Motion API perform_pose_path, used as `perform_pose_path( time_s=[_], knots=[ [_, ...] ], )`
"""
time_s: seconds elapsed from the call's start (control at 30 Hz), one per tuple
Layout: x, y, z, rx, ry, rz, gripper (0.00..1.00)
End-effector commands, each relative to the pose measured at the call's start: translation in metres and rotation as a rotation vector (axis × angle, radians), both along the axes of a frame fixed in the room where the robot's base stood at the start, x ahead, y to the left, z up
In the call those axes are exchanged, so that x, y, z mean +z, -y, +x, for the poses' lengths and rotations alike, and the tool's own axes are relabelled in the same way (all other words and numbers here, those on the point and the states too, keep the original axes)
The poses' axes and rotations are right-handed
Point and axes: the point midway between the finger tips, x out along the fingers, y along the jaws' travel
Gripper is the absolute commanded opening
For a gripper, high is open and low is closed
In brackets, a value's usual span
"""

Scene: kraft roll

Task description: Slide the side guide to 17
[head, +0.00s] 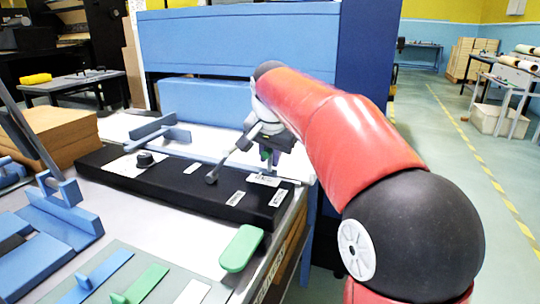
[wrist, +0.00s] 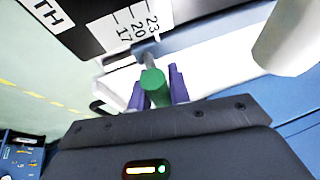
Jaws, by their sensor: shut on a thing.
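My gripper (wrist: 156,82) has purple fingers, shut on the green knob (wrist: 152,88) of the side guide. The knob sits on a short grey stem (wrist: 148,60) at the edge of the black panel (wrist: 92,32). A white scale label (wrist: 136,28) on the panel reads 17, 20 and 23. The stem stands beside the 20-to-23 end of the label; the exact reading is unclear. In the head view, my gripper (head: 268,152) is over the right end of the black panel (head: 190,190), partly hidden by my arm, with a bit of green showing.
A black knob (head: 145,159) and a grey lever (head: 228,160) stand on the panel. A green rounded paddle (head: 241,248) lies in front of it. Blue machine housing (head: 240,45) rises behind. Stacked brown board (head: 55,135) is at left. Floor at right is open.

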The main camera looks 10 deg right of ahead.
Motion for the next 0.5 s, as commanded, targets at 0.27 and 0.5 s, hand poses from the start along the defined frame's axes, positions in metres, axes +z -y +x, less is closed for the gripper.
perform_pose_path(
  time_s=[0.27,0.5],
  knots=[
    [0.000,0.012,-0.009,-0.004,0.001,0.001,0.00],
    [0.000,0.012,-0.009,-0.002,0.001,0.002,0.21]
  ],
)
